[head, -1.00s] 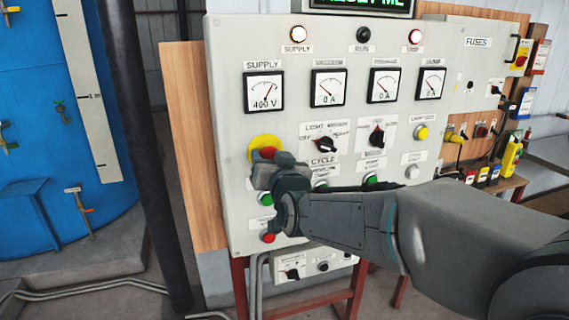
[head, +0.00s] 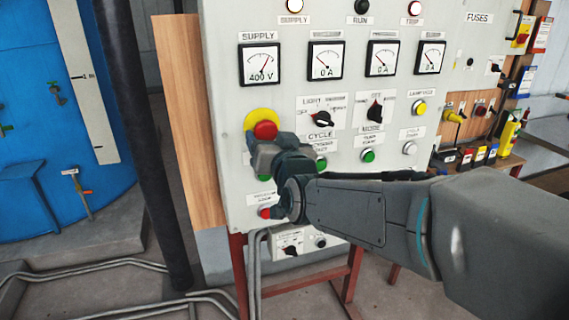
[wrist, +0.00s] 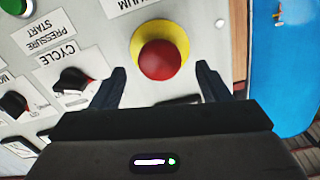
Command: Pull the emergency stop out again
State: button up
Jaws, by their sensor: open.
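The emergency stop is a red mushroom button (head: 265,130) on a yellow round backing (head: 253,119), at the left of the grey control panel. In the wrist view the red button (wrist: 160,60) sits on its yellow surround (wrist: 181,26), seen upside down. My gripper (head: 262,146) is just below the button in the head view. In the wrist view its two dark fingers (wrist: 158,82) are spread, one to each side of the button, with gaps between. Nothing is held. Whether the fingertips reach level with the button's head cannot be told.
A black cycle knob (wrist: 75,82) is left of the fingers in the wrist view. Below my gripper on the panel is a small red button (head: 265,212). Meters (head: 259,65) and lamps are above. A dark vertical pole (head: 140,130) stands left of the panel.

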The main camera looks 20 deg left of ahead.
jog(key=b+v, duration=0.2)
jog(key=v, duration=0.8)
jog(key=shift+s, duration=0.2)
jog(key=d+f+m+g+h, duration=0.2)
jog(key=d+f+g+h, duration=0.4)
jog(key=d+f, duration=0.95)
jog(key=s+d+f+m+g+h, duration=0.1)
jog(key=s+d+f+g+h, duration=0.1)
jog(key=s+d, duration=0.4)
jog(key=s+d+f+m+g+h, duration=0.1)
jog(key=s+d+f+g+h, duration=0.1)
jog(key=s+d+f, duration=0.3)
jog(key=d+g, duration=0.1)
jog(key=d, duration=0.2)
jog(key=shift+s+d+m+g+h, duration=0.3)
jog(key=shift+s+d+m+g, duration=0.05)
jog(key=shift+d+m+g, duration=0.05)
